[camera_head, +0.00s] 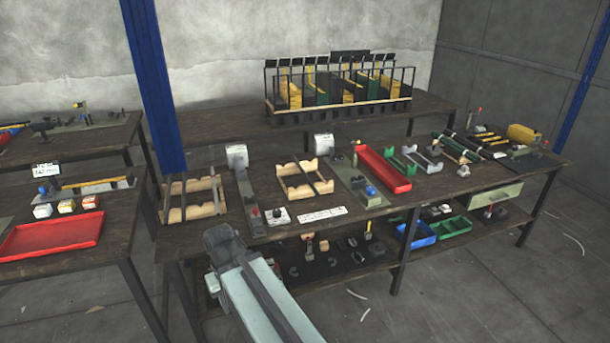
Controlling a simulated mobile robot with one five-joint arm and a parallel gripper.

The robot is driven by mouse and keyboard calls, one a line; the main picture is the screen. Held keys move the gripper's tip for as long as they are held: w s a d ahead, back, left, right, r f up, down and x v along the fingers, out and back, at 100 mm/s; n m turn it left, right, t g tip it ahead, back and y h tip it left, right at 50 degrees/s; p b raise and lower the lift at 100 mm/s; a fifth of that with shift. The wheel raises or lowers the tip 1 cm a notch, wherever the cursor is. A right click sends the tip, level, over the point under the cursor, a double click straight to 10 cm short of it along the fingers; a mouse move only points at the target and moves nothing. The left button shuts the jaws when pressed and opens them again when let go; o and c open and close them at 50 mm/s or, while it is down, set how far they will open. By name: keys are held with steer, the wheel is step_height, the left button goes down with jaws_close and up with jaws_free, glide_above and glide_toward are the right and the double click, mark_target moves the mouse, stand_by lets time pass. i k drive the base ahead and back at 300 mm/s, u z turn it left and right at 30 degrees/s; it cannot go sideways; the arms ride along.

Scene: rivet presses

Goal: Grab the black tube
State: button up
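Several long dark pieces could be the black tube, and I cannot tell which one it is. One dark bar (318,176) lies across a wooden cradle (293,187) in the middle of the near workbench. Other dark bars (184,197) lie across another wooden cradle (205,209) at the bench's left end. More dark and green rods (449,146) lie at its right. My teal arm rises from the bottom edge to a grey joint in front of the bench. No gripper fingers can be made out, and nothing held is visible.
The near workbench (260,233) carries a red tray (383,169) and small tools. A blue post (157,85) stands behind its left end. A rack with yellow and green pieces (338,90) stands on the back table. Floor is open at right.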

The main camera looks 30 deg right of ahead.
mark_target(299, 165)
steer(key=z, duration=0.1)
steer(key=i, duration=1)
steer(key=u, duration=0.1)
